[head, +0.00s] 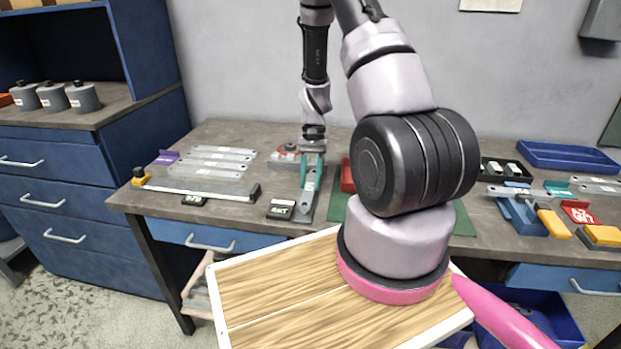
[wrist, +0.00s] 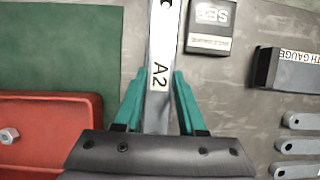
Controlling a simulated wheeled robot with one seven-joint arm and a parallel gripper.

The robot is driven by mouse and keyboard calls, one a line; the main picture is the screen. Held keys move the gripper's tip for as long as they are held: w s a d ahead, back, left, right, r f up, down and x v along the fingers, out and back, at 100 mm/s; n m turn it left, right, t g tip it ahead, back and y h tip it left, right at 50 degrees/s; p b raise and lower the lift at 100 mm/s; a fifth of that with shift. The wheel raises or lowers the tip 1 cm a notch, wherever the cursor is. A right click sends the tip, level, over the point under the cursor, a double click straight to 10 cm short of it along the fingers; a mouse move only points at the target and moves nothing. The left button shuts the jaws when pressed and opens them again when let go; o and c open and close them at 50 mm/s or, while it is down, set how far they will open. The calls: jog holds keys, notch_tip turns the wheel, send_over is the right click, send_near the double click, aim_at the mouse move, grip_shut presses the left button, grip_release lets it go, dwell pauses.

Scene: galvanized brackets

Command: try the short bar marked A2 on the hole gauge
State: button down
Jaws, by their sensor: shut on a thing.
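The short bar marked A2 (wrist: 160,65) is a flat silvery strip with a hole at its far end in the wrist view. My gripper (wrist: 157,100) has its teal fingers closed on the bar's sides, with the label in front of them. In the head view, my gripper (head: 313,170) is over the middle of the bench and the bar (head: 298,204) points toward the front edge. I cannot tell whether the bar touches the bench. No block in view is readable as the hole gauge.
A length gauge (head: 200,190) and several bars (head: 215,163) lie left. A small black labelled block (head: 281,208) stands close left of the bar. A red tray (wrist: 50,130) and green mat (wrist: 60,45) are on the other side. Blue trays (head: 568,156) stand at the right.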

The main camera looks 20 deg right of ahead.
jog(key=shift+f, duration=0.7)
dwell(1.7)
jog(key=shift+r, duration=2)
jog(key=shift+f, duration=0.15)
jog(key=shift+f, duration=0.35)
jog(key=shift+f, duration=1.5)
dwell(1.0)
jog(key=shift+c, duration=2.1)
grip_release()
